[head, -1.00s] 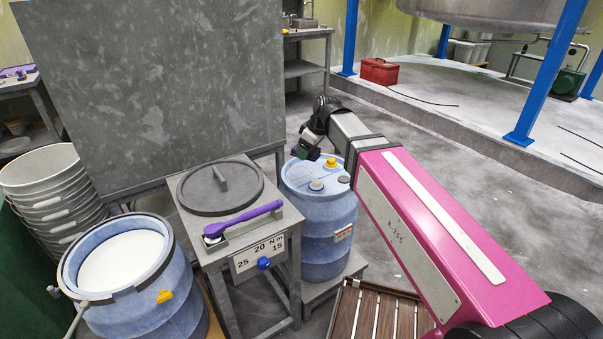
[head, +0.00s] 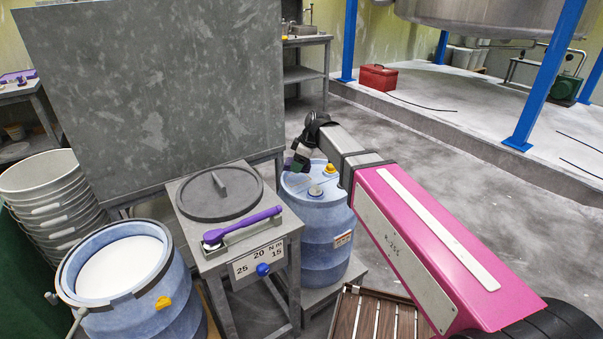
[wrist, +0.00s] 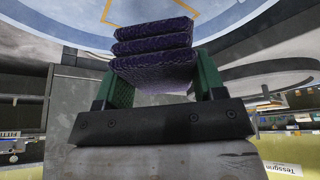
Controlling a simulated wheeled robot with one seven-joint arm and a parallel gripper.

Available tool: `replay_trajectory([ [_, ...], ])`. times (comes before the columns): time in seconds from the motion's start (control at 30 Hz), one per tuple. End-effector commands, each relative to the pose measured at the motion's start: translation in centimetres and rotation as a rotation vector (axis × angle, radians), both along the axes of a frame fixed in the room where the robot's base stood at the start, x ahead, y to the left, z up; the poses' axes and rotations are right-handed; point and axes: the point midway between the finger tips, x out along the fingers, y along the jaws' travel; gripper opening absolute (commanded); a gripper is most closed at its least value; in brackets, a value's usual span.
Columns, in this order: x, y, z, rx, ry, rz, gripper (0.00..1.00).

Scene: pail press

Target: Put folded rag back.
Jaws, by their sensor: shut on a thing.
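The folded rag (wrist: 155,47) is dark purple and shows as several stacked layers in the wrist view. My gripper (wrist: 162,82) is shut on it, with a green finger on each side of the stack. In the head view my gripper (head: 297,166) is small and points down over the left part of the top of a closed blue drum (head: 325,225). The rag cannot be made out clearly there, and I cannot tell whether it touches the drum.
A grey stand (head: 190,245) left of the drum carries a round dark lid (head: 215,205) and a purple-handled wrench (head: 245,223). An open blue pail (head: 160,300) with white contents stands further left, beside stacked pails (head: 55,205). A slatted wooden rack (head: 375,318) lies in front.

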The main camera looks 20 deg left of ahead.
Motion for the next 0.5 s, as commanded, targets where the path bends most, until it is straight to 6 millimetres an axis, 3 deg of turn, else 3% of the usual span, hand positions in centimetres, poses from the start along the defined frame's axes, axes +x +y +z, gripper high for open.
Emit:
replay_trajectory([
  [0.13, 1.4, -0.5, -0.9, 0.001, 0.0, 0.0, 0.41],
  [0.33, 1.6, -0.7, -1.8, 0.001, 0.001, 0.0, 0.41],
  [0.5, 1.6, -0.7, -4.0, 0.0, 0.001, 0.0, 0.41],
])
